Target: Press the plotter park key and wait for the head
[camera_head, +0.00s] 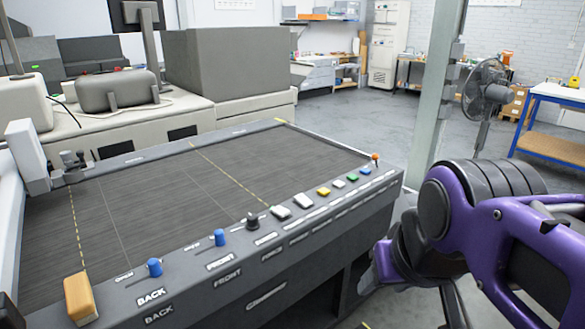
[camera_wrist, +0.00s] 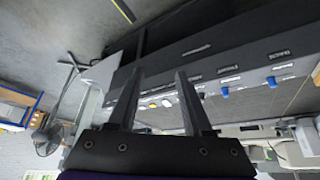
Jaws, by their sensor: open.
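The plotter (camera_head: 250,190) has a dark flat bed and a front rail with a row of controls. White keys (camera_head: 280,212), a yellow key (camera_head: 323,191), a green key (camera_head: 352,177) and a blue key (camera_head: 365,170) sit along it; most labels are too small to read, so I cannot tell which is the park key. Blue levers (camera_head: 154,267) stand by BACK and FRONT. The plotter head (camera_head: 72,166) is at the bed's left on a white gantry (camera_head: 28,155). My gripper (camera_wrist: 160,74) is open and empty in the wrist view, apart from the keys.
A tan block (camera_head: 81,298) sits at the rail's near left corner. An orange-red knob (camera_head: 375,159) stands at the far end. A grey post (camera_head: 437,90) and a fan (camera_head: 486,85) stand behind my purple arm. A blue-framed workbench (camera_head: 550,95) is at right. Grey floor lies open beyond.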

